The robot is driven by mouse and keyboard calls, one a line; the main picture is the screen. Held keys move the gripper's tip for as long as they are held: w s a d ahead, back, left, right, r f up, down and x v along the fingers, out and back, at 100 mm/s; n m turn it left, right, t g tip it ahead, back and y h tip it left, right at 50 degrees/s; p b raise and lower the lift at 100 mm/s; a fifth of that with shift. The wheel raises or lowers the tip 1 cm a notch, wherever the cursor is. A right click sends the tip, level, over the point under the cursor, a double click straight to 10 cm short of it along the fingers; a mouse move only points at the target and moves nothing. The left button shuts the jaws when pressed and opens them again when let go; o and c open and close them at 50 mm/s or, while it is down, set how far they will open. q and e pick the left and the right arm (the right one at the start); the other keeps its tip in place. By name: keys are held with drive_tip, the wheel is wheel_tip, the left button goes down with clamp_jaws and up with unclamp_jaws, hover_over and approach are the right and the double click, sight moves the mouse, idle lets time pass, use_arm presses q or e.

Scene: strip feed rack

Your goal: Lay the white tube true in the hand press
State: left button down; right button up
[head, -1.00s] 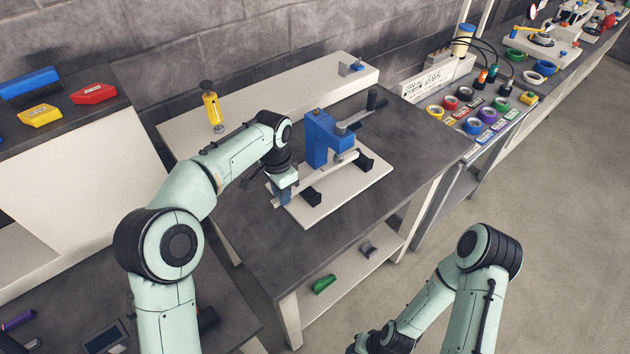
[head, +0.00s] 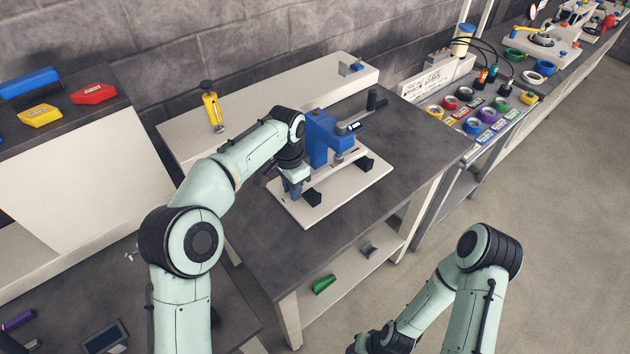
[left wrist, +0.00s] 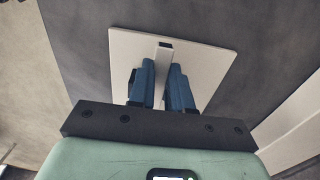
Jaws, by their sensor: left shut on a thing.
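The hand press has a blue frame (head: 318,142), a pale base plate (head: 345,195) and two black support blocks, a near one (head: 312,197) and a far one (head: 367,165). My left gripper (head: 293,190) is low over the plate's left part, shut on the white tube. In the left wrist view the tube (left wrist: 164,58) runs out between the blue fingers (left wrist: 164,88), its dark end pointing away over the plate. In the head view part of the tube (head: 347,158) shows below the ram; the rest is hidden. I cannot tell whether it touches the blocks. My right gripper is out of view.
A yellow-handled tool (head: 212,110) stands on a long pale block (head: 245,100) behind the press. A green piece (head: 323,285) and a grey piece (head: 369,248) lie on the shelf below. The bench's near side is clear. Coloured rings fill the bench at right.

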use_arm(q)
drive_tip(key=shift+w+d, duration=0.3)
drive_tip(key=shift+d, duration=0.35)
drive_tip(key=shift+d, duration=0.1)
drive_tip(key=shift+f, duration=0.2)
idle(0.5)
drive_tip(key=c, duration=1)
unclamp_jaws()
drive_tip(key=shift+r, duration=6)
